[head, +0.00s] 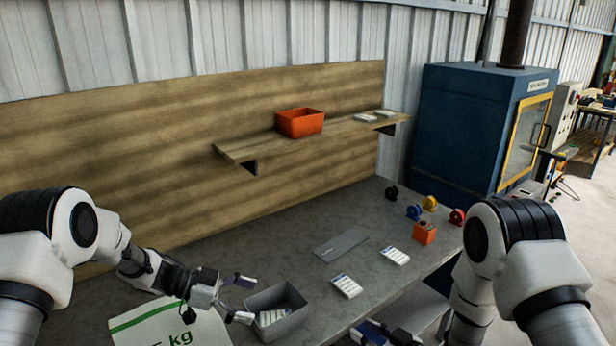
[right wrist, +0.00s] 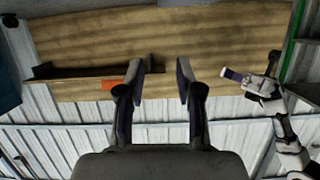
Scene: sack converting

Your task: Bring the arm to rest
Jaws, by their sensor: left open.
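My left gripper (head: 240,298) is open, its two fingers apart at the left side of a grey bin (head: 290,331) on the bench. Nothing shows between its fingers. My left arm and gripper also show at the right of the right wrist view (right wrist: 250,82). My right gripper (head: 384,334) shows only in part at the bottom edge of the head view, in front of the bench. In the right wrist view (right wrist: 159,70) its two fingers stand apart with nothing between them.
The bench (head: 290,262) carries white labelled packs (head: 346,286), a flat grey plate (head: 340,245), an orange block (head: 424,232), several coloured rolls and a white sack (head: 160,325) with green print. A wall shelf (head: 260,148) holds an orange bin (head: 299,123). A blue cabinet (head: 455,130) stands behind.

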